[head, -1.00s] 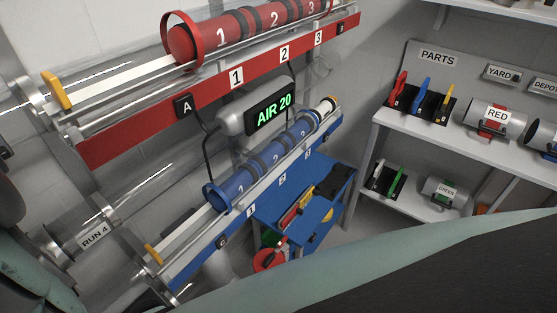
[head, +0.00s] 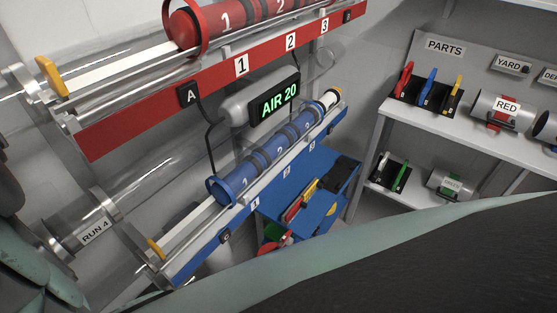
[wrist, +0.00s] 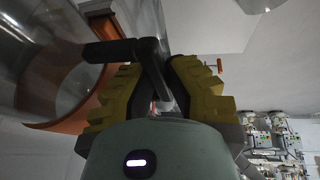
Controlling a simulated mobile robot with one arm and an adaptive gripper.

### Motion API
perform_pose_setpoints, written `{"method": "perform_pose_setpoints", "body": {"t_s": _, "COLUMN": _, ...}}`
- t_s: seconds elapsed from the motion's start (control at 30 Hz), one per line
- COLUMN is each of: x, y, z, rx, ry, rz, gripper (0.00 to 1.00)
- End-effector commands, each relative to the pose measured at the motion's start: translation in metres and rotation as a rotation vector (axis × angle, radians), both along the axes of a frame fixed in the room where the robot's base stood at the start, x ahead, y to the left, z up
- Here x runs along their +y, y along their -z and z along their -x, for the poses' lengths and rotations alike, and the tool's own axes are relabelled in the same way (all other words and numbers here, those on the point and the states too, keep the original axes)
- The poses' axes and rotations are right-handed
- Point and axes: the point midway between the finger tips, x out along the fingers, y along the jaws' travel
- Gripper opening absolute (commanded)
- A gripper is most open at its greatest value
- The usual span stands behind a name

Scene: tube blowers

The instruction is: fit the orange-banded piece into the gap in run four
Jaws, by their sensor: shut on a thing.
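In the wrist view my gripper (wrist: 160,88) has its ridged yellow-brown fingers closed on a black handle (wrist: 120,50). The handle belongs to the orange-banded piece (wrist: 68,115), a clear tube section with an orange rim, at the left of that view. Part of the piece is hidden behind my fingers. In the head view the run four tube (head: 82,222) is clear, with metal collars and a RUN 4 label, at the lower left. I cannot make out the gap there. Neither the held piece nor my fingertips show clearly in the head view.
A red rail (head: 150,108) and a blue rail (head: 205,240) carry numbered red and blue cylinders beside run four. An AIR 20 display (head: 274,100) hangs between them. A blue cart (head: 325,165) stands below. Parts shelves (head: 440,118) are at the right.

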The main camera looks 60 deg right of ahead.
Motion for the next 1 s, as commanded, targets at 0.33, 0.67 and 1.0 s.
{"method": "perform_pose_setpoints", "body": {"t_s": 0.33, "x": 0.0009, "y": 0.0014, "z": -0.0005, "rx": -0.003, "ry": -0.002, "rz": -0.001, "gripper": 0.00}}
{"method": "perform_pose_setpoints", "body": {"t_s": 0.67, "x": 0.0007, "y": 0.0051, "z": -0.0004, "rx": -0.003, "ry": -0.001, "rz": -0.001, "gripper": 0.00}}
{"method": "perform_pose_setpoints", "body": {"t_s": 1.0, "x": 0.0005, "y": 0.0059, "z": 0.0002, "rx": -0.001, "ry": -0.002, "rz": 0.000, "gripper": 0.41}}
